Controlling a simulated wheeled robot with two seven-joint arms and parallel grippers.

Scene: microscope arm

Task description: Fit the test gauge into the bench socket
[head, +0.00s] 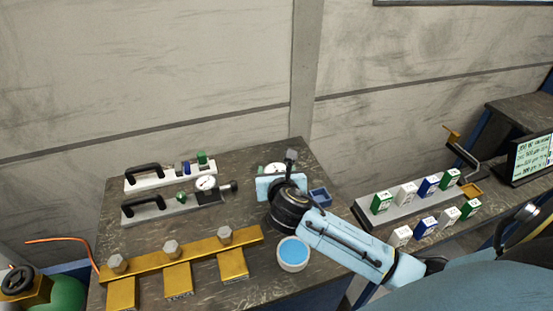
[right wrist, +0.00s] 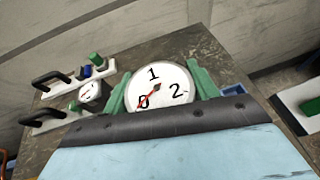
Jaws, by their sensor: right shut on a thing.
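The test gauge shows in the right wrist view as a round white dial (right wrist: 160,86) with a red needle near 0. My right gripper (right wrist: 160,80) is shut on it, with green fingers on either side. In the head view the gauge (head: 274,168) is mostly hidden behind my right gripper (head: 278,172), over the back right of the bench. I cannot tell which part is the bench socket; a small blue open box (head: 320,197) stands to the right of the gripper. My left gripper is not in view.
Two handled plates, white (head: 150,181) and grey (head: 155,208), lie at the bench's left; the grey one carries another dial (head: 206,183). A brass manifold (head: 190,257) and a blue-topped round pot (head: 293,253) are in front. Several coloured boxes stand on the right.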

